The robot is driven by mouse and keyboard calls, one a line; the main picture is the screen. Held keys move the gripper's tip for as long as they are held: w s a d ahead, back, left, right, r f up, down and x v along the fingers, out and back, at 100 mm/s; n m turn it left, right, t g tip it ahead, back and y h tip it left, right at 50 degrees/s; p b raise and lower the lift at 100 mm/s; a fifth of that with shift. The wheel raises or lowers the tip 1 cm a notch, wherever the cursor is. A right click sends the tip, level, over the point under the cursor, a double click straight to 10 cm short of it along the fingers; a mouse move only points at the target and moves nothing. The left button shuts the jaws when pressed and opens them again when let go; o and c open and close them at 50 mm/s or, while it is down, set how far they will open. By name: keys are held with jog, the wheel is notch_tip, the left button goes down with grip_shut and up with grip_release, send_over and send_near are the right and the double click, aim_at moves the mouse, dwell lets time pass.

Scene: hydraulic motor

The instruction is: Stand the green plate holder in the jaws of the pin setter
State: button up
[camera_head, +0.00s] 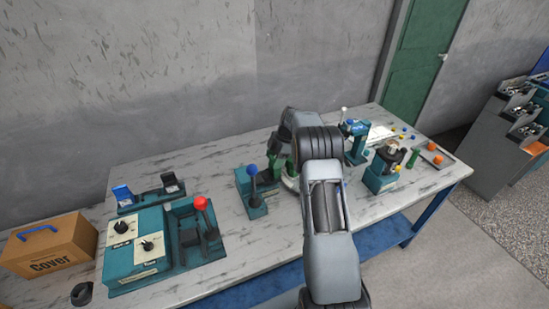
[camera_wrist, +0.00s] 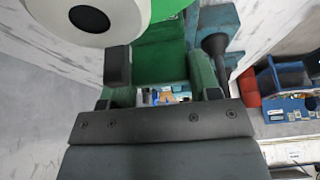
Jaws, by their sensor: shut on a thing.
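My gripper (camera_wrist: 160,78) is shut on the green plate holder (camera_wrist: 160,48), which fills the space between the fingers in the wrist view. A white round part with a dark centre (camera_wrist: 88,18) sits beside the holder at the upper left. In the head view my arm hides most of the gripper, and a bit of green and white shows just left of it. A teal device with a blue-knobbed lever (camera_head: 252,172), which seems to be the pin setter, stands close to the left of the gripper. I cannot see its jaws or whether the holder touches it.
A teal control box with two dials (camera_head: 133,247) and a red-knobbed lever (camera_head: 201,204) stand at the left, with a cardboard box (camera_head: 50,245) beyond. Other teal devices (camera_head: 381,178) and small coloured parts stand on the right.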

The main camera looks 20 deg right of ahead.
jog(key=shift+f, duration=0.15)
jog(key=o, duration=1.3)
jog(key=shift+o, duration=0.2)
jog(key=shift+r, duration=0.2)
jog(key=shift+r+p, duration=1.4)
jog(key=shift+r, duration=1.95)
